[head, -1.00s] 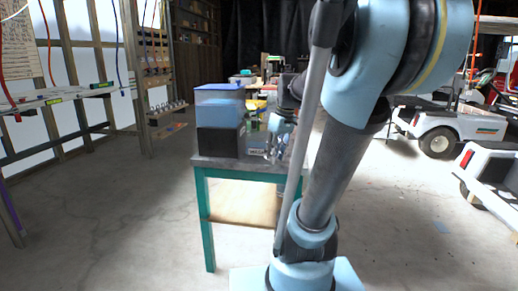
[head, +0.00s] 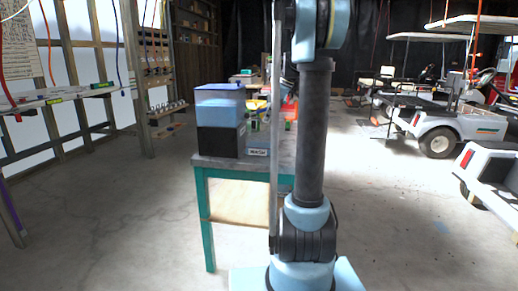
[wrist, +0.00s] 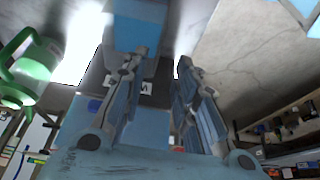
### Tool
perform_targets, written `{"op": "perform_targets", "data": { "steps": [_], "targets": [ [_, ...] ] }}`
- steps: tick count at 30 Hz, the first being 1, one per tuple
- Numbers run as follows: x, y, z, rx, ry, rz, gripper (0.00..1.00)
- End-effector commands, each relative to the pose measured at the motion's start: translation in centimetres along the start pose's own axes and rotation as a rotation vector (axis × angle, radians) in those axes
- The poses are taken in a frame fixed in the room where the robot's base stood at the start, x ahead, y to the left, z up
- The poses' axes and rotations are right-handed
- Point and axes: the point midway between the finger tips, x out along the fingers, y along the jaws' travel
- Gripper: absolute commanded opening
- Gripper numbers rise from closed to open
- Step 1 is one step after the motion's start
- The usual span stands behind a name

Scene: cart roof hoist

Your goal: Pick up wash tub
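A blue block-like surface (wrist: 138,25) shows at the top by the left finger. Whether it is the tub, and whether the finger touches it, I cannot tell. My arm hides the gripper in the head view.
The table (head: 228,165) has green legs and carries several coloured items behind the tub. A green item (wrist: 35,65) is at the left of the wrist view. A wooden rack (head: 152,70) stands left. Carts (head: 440,130) are parked right. Floor left of the table is clear.

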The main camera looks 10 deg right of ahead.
Motion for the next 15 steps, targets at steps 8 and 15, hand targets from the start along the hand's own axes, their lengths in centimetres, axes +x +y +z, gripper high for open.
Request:
{"op": "perform_targets", "data": {
  "steps": [8,15],
  "targets": [
    [4.0,0.1,0.0,-0.004,0.001,0.0,0.28],
    [8.3,0.1,0.0,-0.004,0.0,-0.001,0.28]
  ]
}}
